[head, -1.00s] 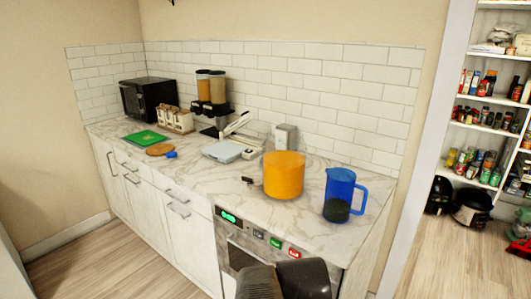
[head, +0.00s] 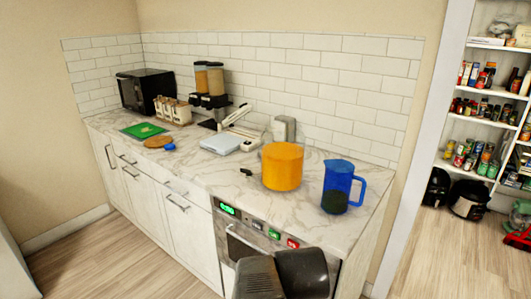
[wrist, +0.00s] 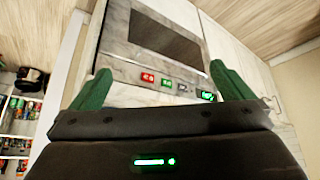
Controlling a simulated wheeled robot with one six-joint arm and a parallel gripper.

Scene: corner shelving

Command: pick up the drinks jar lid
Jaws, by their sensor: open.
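I cannot make out a drinks jar lid for certain. A small blue piece (head: 169,147) lies on the counter beside a round brown board, too small to identify. A blue jug (head: 342,188) with a handle and dark contents stands near the counter's right end. An orange pot (head: 282,168) stands left of it. My gripper (wrist: 163,88) is open and empty in the wrist view, its green fingers spread wide. The oven front (wrist: 150,45) shows beyond them. My dark arm parts show at the bottom of the head view, below the counter's front edge; the fingertips are hidden there.
The marble counter (head: 215,172) has bare room left of the pot. Along it are a green board (head: 143,131), a black microwave (head: 142,90), several small jars (head: 172,110), dispensers (head: 209,80) and a scale (head: 221,144). Pantry shelves (head: 487,99) stand at the right.

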